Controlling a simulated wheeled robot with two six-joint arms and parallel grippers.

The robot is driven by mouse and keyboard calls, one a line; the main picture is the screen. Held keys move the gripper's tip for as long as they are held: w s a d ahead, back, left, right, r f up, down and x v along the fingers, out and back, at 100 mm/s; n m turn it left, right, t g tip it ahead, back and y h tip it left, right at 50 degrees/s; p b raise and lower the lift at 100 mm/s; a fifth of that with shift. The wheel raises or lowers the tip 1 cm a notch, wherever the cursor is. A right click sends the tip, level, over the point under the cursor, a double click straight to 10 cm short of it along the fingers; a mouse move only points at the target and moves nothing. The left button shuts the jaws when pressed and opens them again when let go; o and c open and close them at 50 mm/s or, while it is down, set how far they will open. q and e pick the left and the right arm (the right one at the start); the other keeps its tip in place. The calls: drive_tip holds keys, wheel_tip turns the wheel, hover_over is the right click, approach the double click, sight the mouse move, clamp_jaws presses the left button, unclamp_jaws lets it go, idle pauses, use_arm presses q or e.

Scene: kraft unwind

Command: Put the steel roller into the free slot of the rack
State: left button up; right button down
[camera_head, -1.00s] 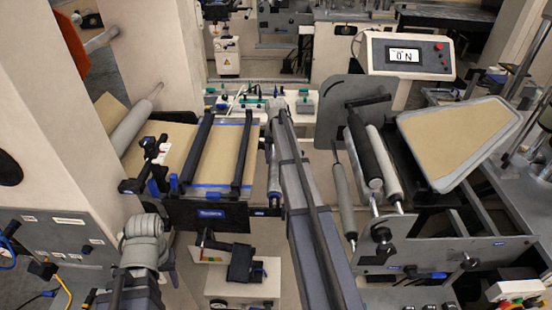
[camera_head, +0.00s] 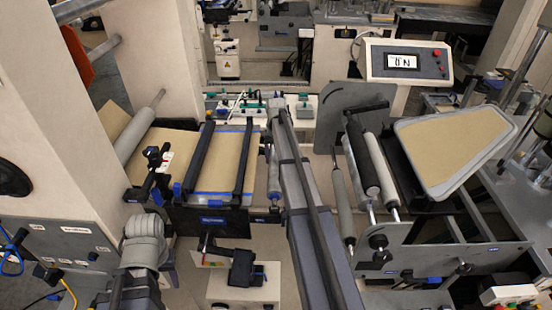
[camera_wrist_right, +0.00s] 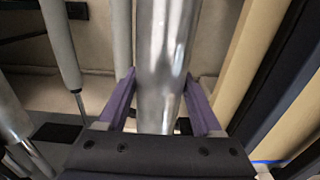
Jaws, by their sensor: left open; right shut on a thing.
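The steel roller is a shiny cylinder (camera_wrist_right: 165,50) that fills the middle of the right wrist view. My right gripper (camera_wrist_right: 162,95) is shut on it, with one purple finger on each side. In the head view my long right arm covers its own gripper and most of the area around it. My left gripper (camera_head: 147,250) is open at the lower left, apart from the machine, and its fingers are hard to make out. Dark and grey rollers (camera_head: 378,165) sit in a metal frame at the right. I cannot tell which slot is free.
A kraft paper web (camera_head: 230,165) under two black bars is left of my right arm. A tan panel (camera_head: 455,150) and an ON display (camera_head: 403,62) stand at the right. A grey roller (camera_head: 343,205) is close to the right of my right arm. Machine walls close in the left side.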

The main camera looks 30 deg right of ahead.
drive_tip(key=shift+r+p, duration=1.75)
drive_tip(key=shift+r, duration=0.15)
